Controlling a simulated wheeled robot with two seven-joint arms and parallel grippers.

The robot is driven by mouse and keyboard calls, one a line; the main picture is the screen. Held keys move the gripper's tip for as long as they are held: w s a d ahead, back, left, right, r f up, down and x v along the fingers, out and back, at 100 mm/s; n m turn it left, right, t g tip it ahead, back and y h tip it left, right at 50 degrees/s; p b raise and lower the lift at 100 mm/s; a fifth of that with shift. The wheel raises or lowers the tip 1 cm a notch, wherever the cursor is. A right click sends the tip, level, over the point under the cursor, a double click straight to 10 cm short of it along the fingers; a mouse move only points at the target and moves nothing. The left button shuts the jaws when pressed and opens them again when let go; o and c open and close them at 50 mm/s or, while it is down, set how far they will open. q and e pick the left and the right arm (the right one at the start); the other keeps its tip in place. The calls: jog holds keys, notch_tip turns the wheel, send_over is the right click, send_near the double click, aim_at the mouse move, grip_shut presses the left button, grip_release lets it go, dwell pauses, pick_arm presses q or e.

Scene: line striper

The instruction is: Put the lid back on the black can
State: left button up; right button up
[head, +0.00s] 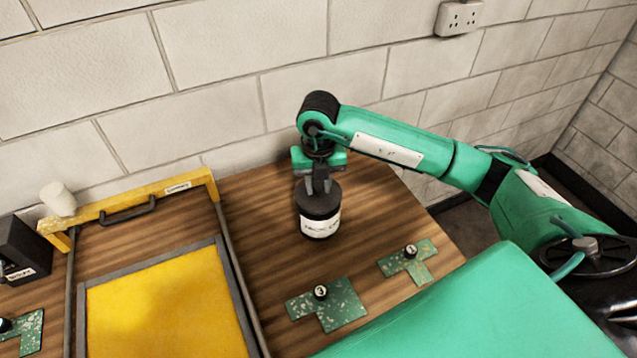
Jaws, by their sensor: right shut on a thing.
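The black can (320,226) with a white label stands upright on the wooden table, near the wall. Its dark round lid (318,201) is at the can's mouth. I cannot tell whether the lid is fully seated or slightly raised. My right gripper (318,188) comes down from above, its fingers shut on the top of the lid, where they hide the grip point. My left gripper is not in view.
A yellow panel in a grey frame (233,285) lies left of the can, with a yellow bar (100,209) behind it. Green speckled plates with numbered black knobs (343,308) (418,268) lie in front. A black box (22,245) stands far left. The wall is close behind.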

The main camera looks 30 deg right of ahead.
dwell(0.4)
jog(key=o, duration=1.5)
jog(key=shift+r+p, duration=1.75)
jog(key=shift+r, duration=1.8)
grip_shut()
